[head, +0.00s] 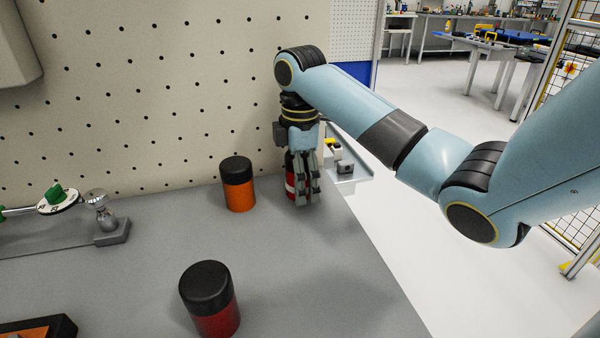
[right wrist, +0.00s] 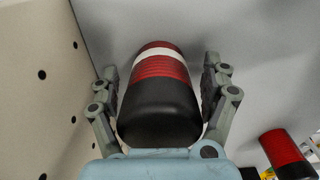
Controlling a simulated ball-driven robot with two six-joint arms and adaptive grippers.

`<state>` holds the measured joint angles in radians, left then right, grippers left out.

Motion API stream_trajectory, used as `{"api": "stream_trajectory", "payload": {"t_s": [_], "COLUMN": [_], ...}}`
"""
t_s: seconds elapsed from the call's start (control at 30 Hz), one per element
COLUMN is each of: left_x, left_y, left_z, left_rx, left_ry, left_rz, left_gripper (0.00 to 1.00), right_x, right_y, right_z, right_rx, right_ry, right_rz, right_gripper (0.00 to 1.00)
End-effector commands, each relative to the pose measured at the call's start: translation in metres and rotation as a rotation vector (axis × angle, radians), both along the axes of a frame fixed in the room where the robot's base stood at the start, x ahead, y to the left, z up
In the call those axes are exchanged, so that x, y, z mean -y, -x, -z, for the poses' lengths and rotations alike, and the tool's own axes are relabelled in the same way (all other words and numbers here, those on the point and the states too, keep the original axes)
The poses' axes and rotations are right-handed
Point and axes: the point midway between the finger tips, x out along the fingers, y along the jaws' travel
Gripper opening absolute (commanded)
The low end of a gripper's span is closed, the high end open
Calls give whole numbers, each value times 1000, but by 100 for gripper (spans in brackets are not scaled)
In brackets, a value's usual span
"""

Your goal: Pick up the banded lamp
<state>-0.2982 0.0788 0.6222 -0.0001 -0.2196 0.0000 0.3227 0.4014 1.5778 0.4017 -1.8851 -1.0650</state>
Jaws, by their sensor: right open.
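The banded lamp (right wrist: 160,67) is a red cylinder with a white band and a black cap. It stands on the grey bench close to the pegboard wall, and in the head view it shows partly (head: 291,183) behind the fingers. My right gripper (head: 305,199) points down around it. In the right wrist view the open fingers of the right gripper (right wrist: 162,82) stand on either side of the lamp, with a visible gap on each side. My left gripper is not in view.
An orange cylinder with a black cap (head: 239,195) stands left of the right gripper. A red one with a black cap (head: 215,315) stands nearer the front. A metal fixture (head: 105,225) is at the left. The bench's right edge is close to the gripper.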

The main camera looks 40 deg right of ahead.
Motion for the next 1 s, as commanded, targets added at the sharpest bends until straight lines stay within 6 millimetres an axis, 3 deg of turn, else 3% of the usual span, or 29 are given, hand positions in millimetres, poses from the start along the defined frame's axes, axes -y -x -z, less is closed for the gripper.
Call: {"api": "stream_trajectory", "payload": {"t_s": [0.07, 0.47, 1.0], "left_x": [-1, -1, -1], "left_y": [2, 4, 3], "left_z": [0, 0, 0], "left_rx": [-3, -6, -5], "left_ry": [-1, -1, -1], "left_rz": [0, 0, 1], "left_gripper": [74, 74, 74], "right_x": [0, 0, 0], "right_y": [0, 0, 0], "right_z": [0, 0, -7], "right_rx": [0, -1, -1], "right_ry": [0, 0, 0], "right_rz": [0, 0, 0], "right_gripper": [77, 26, 25]}}
